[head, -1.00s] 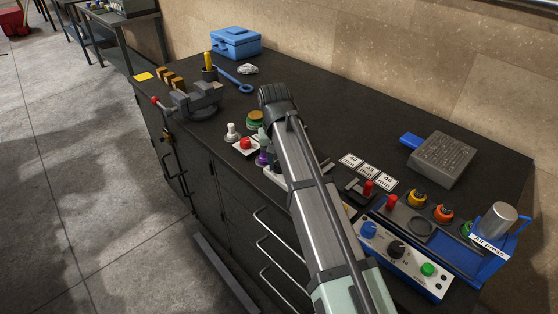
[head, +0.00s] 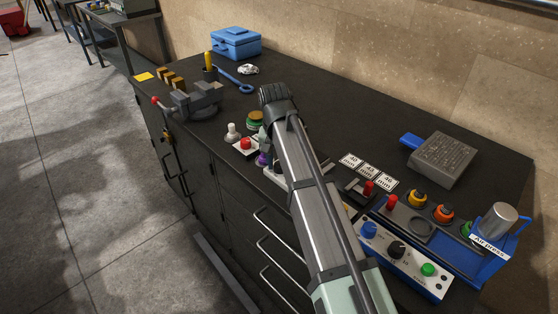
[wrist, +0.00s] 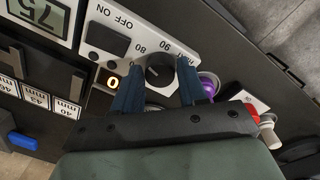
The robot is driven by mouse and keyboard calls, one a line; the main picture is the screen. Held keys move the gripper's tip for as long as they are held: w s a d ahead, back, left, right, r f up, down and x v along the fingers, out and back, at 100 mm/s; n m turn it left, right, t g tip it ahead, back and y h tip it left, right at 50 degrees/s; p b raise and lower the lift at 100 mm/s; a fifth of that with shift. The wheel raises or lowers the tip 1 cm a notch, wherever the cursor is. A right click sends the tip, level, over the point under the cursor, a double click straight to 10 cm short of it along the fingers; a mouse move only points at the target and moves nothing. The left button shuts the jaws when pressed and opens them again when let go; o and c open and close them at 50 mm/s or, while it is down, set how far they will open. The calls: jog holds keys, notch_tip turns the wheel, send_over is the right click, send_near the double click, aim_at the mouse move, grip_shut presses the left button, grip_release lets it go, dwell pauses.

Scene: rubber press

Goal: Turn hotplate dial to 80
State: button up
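In the wrist view the white hotplate panel (wrist: 140,28) carries a round dark dial (wrist: 160,72) with printed numbers around it; 80 and 90 are legible. Contact lower down on the dial cannot be told. In the head view my arm hides the gripper and most of the hotplate.
A purple-topped item (wrist: 208,86) and a red button on a white box (wrist: 250,108) sit close beside my gripper. A vise (head: 195,100) stands at the left.

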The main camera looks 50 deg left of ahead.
aim_at(277, 164)
jog(key=o, duration=0.3)
jog(key=shift+o, duration=0.2)
notch_tip(277, 164, up, 14)
jog(key=shift+s+a, duration=0.3)
jog(key=shift+a, duration=0.05)
jog(key=shift+w+f, duration=0.1)
dwell(0.6)
